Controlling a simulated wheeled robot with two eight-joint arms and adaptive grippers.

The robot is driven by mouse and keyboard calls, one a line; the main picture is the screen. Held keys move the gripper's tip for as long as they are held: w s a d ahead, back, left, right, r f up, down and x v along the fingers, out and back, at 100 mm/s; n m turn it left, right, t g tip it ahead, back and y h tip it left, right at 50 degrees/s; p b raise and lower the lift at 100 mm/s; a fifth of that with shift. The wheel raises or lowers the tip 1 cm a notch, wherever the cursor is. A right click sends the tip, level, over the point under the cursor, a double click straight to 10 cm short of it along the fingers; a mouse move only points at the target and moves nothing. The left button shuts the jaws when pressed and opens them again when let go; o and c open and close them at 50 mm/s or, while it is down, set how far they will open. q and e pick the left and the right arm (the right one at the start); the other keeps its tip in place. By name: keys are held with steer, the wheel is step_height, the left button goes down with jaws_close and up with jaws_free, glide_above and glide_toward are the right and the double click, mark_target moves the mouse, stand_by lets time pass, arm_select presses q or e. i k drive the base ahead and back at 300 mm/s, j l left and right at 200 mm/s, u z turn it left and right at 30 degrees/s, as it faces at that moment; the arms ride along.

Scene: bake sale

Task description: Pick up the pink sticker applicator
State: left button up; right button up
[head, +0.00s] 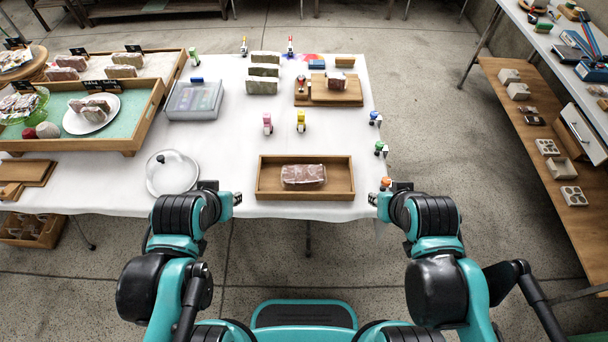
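The pink sticker applicator (267,123) stands upright on the white tablecloth near the middle of the table. A yellow applicator (301,121) stands just to its right, apart from it. My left gripper (237,198) is over the table's front edge, left of the wooden tray and nearer to me than the pink applicator. My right gripper (372,199) is at the table's front right corner, close to an orange-topped applicator (385,183). Both grippers are well apart from the pink applicator. Their fingers are too small to show whether they are open or shut.
A wooden tray (262,180) with a wrapped item (303,176) lies in front of the pink applicator. A clear dome (172,172) is at front left, and a clear-lidded box (194,99) behind it. Green (380,147) and blue (375,118) applicators stand along the right edge.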

mark_target(268, 127)
steer(key=i+j+z, duration=0.25)
steer(key=z, duration=0.2)
steer(key=i+j+z, duration=0.2)
steer(key=j+z, duration=0.25)
steer(key=i+j+z, duration=0.15)
steer(key=j+z, duration=0.3)
